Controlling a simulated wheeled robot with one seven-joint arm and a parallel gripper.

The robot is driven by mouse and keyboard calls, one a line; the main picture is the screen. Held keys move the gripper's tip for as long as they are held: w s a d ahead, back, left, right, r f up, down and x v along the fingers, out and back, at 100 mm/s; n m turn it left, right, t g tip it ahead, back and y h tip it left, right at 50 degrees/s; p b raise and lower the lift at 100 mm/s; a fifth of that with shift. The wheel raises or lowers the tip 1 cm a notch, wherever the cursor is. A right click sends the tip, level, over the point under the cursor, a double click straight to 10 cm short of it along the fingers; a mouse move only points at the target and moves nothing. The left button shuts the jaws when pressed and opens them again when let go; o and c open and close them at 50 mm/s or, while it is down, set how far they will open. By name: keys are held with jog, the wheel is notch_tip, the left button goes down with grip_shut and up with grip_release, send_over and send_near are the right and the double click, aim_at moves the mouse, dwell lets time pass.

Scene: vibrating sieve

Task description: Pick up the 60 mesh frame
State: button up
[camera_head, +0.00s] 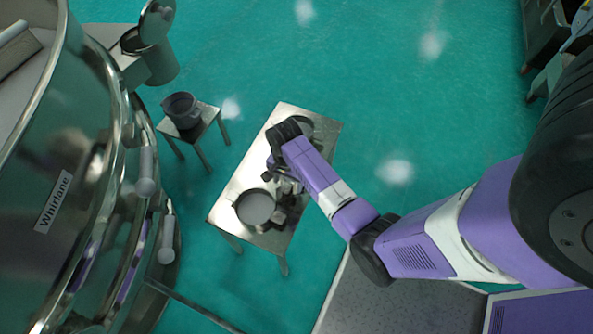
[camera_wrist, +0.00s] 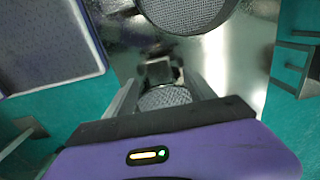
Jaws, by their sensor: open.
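Two round frames are on the steel table (camera_head: 225,205). One round frame (camera_head: 256,207) with a pale mesh lies near the table's front left end. The other frame (camera_head: 304,124) is at the far end, partly hidden by my arm. I cannot read a mesh number on either. My gripper (camera_head: 285,184) is above the table between them. In the wrist view my gripper (camera_wrist: 162,80) is open, its fingers apart. A patch of mesh (camera_wrist: 163,98) shows between the fingers, and a round mesh frame (camera_wrist: 185,14) shows at the top. I cannot tell whether the fingers touch anything.
A large steel machine (camera_head: 75,190) stands at the left. A small stool (camera_head: 203,118) with a dark pot (camera_head: 182,110) is between it and the table. A lidded container (camera_head: 158,60) is behind. The green floor right of the table is open.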

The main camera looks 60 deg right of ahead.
jog(key=shift+f, duration=0.75)
jog(key=shift+w, duration=0.1)
jog(key=shift+c, duration=0.4)
grip_shut()
jog(key=shift+r, duration=0.1)
